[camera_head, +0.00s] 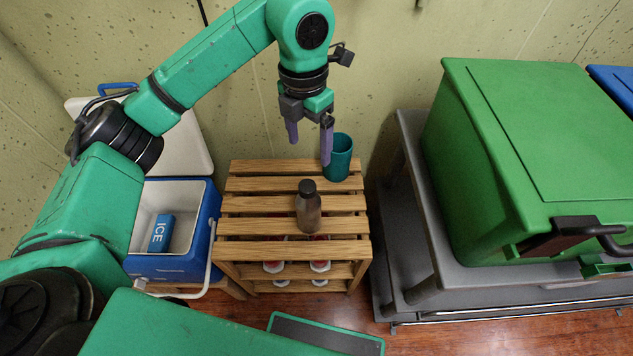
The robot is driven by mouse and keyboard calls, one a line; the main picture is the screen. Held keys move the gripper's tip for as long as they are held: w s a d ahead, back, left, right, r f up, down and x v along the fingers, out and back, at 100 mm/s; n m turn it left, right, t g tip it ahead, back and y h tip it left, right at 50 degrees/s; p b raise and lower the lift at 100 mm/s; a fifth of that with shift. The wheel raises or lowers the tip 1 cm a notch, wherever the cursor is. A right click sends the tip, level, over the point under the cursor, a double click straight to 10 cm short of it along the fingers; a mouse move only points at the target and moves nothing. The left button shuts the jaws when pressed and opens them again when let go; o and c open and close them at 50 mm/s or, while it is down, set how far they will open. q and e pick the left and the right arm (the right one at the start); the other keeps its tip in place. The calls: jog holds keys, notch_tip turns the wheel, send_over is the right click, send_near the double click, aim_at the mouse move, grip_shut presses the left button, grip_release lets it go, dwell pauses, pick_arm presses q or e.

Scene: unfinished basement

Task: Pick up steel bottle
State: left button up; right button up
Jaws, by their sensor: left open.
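The steel bottle (308,209) stands upright on the slatted wooden shelf (244,203), near the middle of its top. It has a grey-brown body and a dark cap. My left gripper (309,148) is open and empty, with its purple fingers pointing down above the back of the shelf. It is behind the bottle in the picture and apart from it. One finger overlaps the teal cup in this view. My right gripper is not in view.
A teal cup (341,160) stands at the shelf's back right corner. An open blue cooler (205,215) with an ice pack (162,233) is at the left. A large green bin (530,150) rests on a grey cart (470,283) at the right. Red-and-white items sit on the lower shelf.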

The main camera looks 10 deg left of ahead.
aim_at(307, 187)
pick_arm(q)
jog(key=f, duration=0.1)
jog(key=s+f, duration=0.2)
jog(key=shift+a+f, duration=0.3)
jog(key=shift+f, duration=0.1)
notch_tip(307, 187, down, 4)
jog(key=shift+w+r, duration=0.1)
jog(key=shift+r, duration=0.1)
notch_tip(307, 187, down, 6)
jog(key=shift+d+r+p, duration=0.15)
jog(key=shift+r+p, duration=0.1)
jog(key=shift+p, duration=0.35)
jog(key=shift+w+f, duration=0.1)
jog(key=shift+f, duration=0.3)
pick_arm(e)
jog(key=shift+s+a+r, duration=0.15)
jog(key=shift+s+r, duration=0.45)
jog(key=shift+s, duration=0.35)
pick_arm(q)
jog(key=shift+r, duration=0.1)
grip_shut()
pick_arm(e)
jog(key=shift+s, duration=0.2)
